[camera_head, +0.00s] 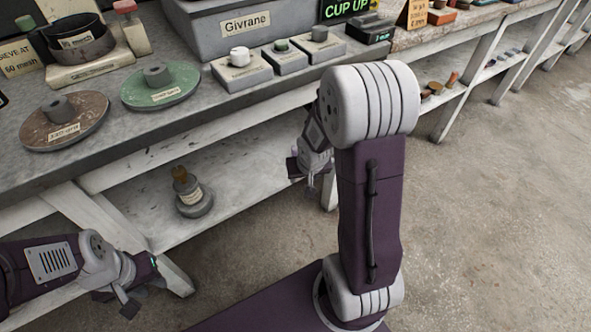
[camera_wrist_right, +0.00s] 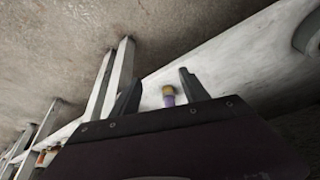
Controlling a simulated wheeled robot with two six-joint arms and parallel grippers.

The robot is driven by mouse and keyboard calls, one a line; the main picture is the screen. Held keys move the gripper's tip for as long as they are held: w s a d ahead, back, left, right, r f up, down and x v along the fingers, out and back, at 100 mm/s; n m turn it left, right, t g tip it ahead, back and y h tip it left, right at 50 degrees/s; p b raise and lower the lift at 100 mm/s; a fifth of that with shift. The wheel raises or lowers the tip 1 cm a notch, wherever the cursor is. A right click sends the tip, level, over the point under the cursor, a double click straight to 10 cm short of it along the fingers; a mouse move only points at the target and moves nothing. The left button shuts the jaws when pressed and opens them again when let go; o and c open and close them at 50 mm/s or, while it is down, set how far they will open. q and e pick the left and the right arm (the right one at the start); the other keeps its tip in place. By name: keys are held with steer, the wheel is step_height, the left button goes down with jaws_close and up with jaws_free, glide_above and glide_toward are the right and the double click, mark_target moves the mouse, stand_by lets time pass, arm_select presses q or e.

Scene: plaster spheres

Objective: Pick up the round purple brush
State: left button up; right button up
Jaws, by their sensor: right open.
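In the right wrist view a small round brush (camera_wrist_right: 169,97) with a purple handle and tan tip is on the pale lower shelf, between my two fingers in the picture. Its lower part is hidden by my gripper body. My right gripper (camera_wrist_right: 157,82) is open and nothing shows held in it; I cannot tell how far the brush is from the fingers. In the head view my right gripper (camera_head: 304,178) hangs by the lower shelf, partly behind my arm, and I cannot see the brush there. My left gripper (camera_head: 130,298) is low at the left, apart from the shelf items.
The grey worktop (camera_head: 120,135) overhangs the lower shelf (camera_head: 245,165). A grey stand with an amber-topped piece (camera_head: 190,190) sits on that shelf. White legs (camera_head: 470,80) support the bench. Discs, labelled blocks and a grey case (camera_head: 240,25) crowd the top. Floor at right is clear.

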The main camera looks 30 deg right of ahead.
mark_target(296, 149)
steer(key=w+d, duration=0.1)
steer(key=w, duration=0.2)
steer(key=w+d, duration=0.1)
steer(key=w, duration=0.3)
steer(key=w+d, duration=0.1)
steer(key=w, duration=0.3)
steer(key=shift+d+r+p, duration=0.1)
steer(key=shift+d+p, duration=0.2)
steer(key=shift+p, duration=0.1)
steer(key=b+x, duration=0.3)
steer(key=x, duration=0.2)
steer(key=shift+w, duration=0.2)
steer(key=shift+c, duration=0.3)
jaws_close()
